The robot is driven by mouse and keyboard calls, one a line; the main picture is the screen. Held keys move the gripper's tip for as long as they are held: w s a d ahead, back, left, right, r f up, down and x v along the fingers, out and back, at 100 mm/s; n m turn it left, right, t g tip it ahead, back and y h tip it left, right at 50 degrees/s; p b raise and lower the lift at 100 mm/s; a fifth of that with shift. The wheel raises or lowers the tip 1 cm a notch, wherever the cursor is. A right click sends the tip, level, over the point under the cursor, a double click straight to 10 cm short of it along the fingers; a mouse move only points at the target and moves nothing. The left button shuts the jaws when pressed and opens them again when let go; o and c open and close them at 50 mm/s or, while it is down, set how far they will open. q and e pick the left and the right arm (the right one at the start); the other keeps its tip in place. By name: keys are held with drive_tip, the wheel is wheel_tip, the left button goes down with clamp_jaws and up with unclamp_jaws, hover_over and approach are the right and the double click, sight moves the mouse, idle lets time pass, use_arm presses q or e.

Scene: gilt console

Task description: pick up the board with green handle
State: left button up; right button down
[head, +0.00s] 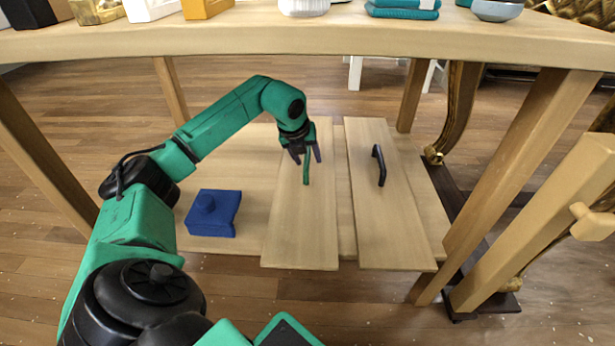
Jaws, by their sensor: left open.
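The board with the green handle (298,230) is a long, light wooden plank lying on the low shelf under the table. Its green handle (306,170) stands up near the middle of the board. My left gripper (305,158) is open and points down at the handle's far end, with its dark fingers on either side of the handle. I cannot tell whether the fingers touch it. The far part of the board is partly hidden behind my gripper. My right gripper does not show.
A similar board with a black handle (395,220) lies to the right on the same shelf (250,160). A blue lidded box (213,214) stands to the left. The tabletop (300,35) above holds several items, and table legs (530,170) stand at the sides.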

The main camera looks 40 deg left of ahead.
use_arm(q)
drive_tip(key=shift+r, duration=0.15)
clamp_jaws()
idle(1.2)
